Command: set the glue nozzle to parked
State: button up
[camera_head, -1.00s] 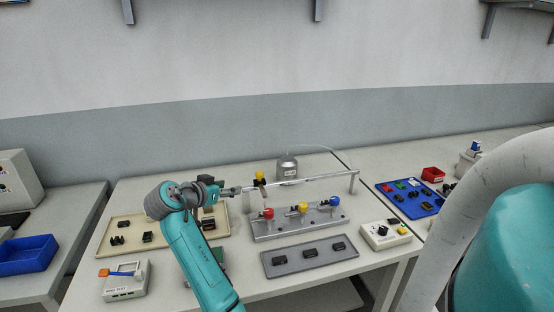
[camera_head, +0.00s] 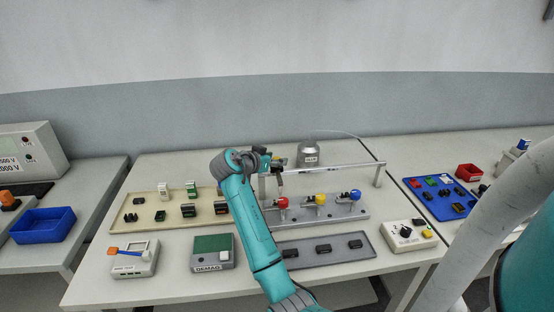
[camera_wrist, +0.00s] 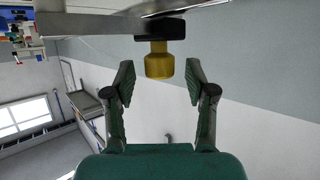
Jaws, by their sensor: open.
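The glue nozzle appears to be the yellow knob (camera_wrist: 159,62) on a black carriage (camera_wrist: 160,28) at the metal rail, near the top of the wrist view. My gripper (camera_wrist: 159,84) is open, with one finger on each side below the knob's end. The knob looks lined up between the fingertips, and I see no contact. In the head view my gripper (camera_head: 280,176) is at the left part of the raised rail (camera_head: 340,167). It largely hides the carriage there, and the nozzle's setting cannot be read.
A grey block with red (camera_head: 281,202), yellow (camera_head: 320,199) and blue (camera_head: 355,195) knobs stands below the rail. A silver pot (camera_head: 308,154) stands behind it. A grey tray (camera_head: 330,260) of black parts is in front, and a beige tray (camera_head: 150,224) is left.

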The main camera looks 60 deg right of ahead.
jog(key=shift+d+f, duration=0.25)
jog(key=shift+d, duration=0.4)
grip_shut()
jog(key=s+d, duration=0.7)
jog(key=s, duration=0.2)
jog(key=s+d, duration=0.8)
jog(key=s, duration=0.1)
jog(key=s+d, duration=0.8)
jog(key=s, duration=0.1)
jog(key=shift+s+d, duration=0.25)
jog(key=shift+s, duration=0.15)
grip_release()
jog(key=shift+s+d, duration=0.1)
